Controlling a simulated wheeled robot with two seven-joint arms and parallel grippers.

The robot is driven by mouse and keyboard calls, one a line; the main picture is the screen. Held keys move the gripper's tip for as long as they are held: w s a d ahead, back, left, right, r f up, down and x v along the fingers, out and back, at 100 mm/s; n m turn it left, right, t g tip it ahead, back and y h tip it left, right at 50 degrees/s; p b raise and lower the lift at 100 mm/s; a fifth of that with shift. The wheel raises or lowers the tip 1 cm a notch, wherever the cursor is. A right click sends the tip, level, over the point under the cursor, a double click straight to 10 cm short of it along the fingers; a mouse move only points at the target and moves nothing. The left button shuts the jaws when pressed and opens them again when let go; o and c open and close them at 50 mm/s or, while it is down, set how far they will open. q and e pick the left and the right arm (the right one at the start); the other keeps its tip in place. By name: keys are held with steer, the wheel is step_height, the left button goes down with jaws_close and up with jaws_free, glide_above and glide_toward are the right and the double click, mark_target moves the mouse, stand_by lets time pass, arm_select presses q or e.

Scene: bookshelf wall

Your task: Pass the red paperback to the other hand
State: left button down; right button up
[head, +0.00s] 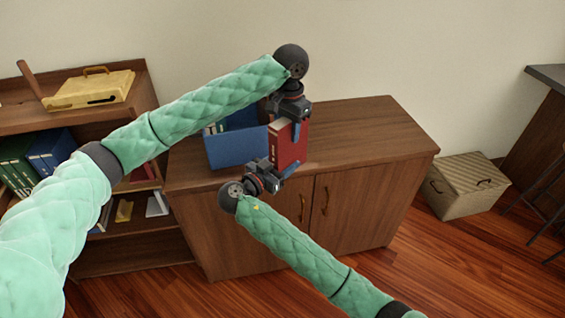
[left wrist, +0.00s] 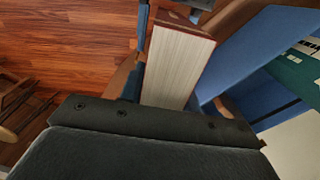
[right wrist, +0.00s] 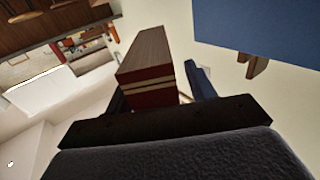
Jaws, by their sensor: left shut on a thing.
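The red paperback (head: 290,147) is upright above the cabinet top, with its pale page edge toward my left gripper in the left wrist view (left wrist: 178,68). My left gripper (head: 288,122) is shut on its upper part. My right gripper (head: 274,168) is just below and in front of the book, its visible blue finger (right wrist: 200,80) standing apart beside the book. In the right wrist view the book (right wrist: 150,92) shows a red face with pale bands close ahead of the palm. The right gripper looks open; its other finger is hidden there.
A blue bin (head: 237,150) holding books stands on the brown cabinet (head: 360,125), close left of the paperback. The cabinet top is clear to the right. A shelf (head: 100,115) with books and a yellow case (head: 92,90) is at left. A striped box (head: 468,187) sits on the floor.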

jaws_close()
arm_select(q)
steer(key=c, duration=0.9)
jaws_free()
